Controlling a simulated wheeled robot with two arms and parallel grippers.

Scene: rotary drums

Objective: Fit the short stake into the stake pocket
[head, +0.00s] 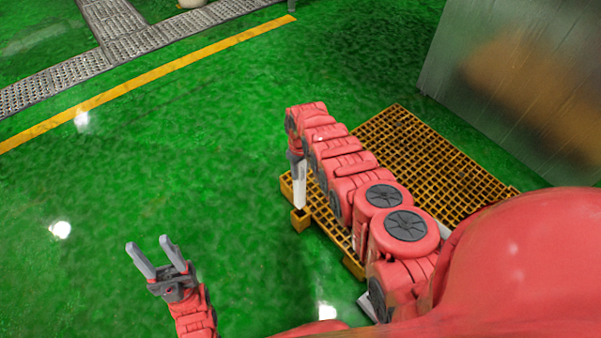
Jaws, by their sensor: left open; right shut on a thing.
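My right gripper (296,158) points down at the end of the red arm and is shut on the short stake (300,188), a pale, upright bar. The stake's lower end meets the small yellow stake pocket (300,221) in the picture, at the platform's left corner. I cannot tell whether the tip is inside the pocket or just above or behind it. My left gripper (148,244) is open and empty over the green floor, at the lower left, well apart from the stake.
The yellow grated platform (425,150) lies behind and under my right arm, which hides part of it. A grey metal panel (530,80) stands at the upper right. A yellow line (150,75) and metal floor plates (130,40) cross the upper left. The green floor left is clear.

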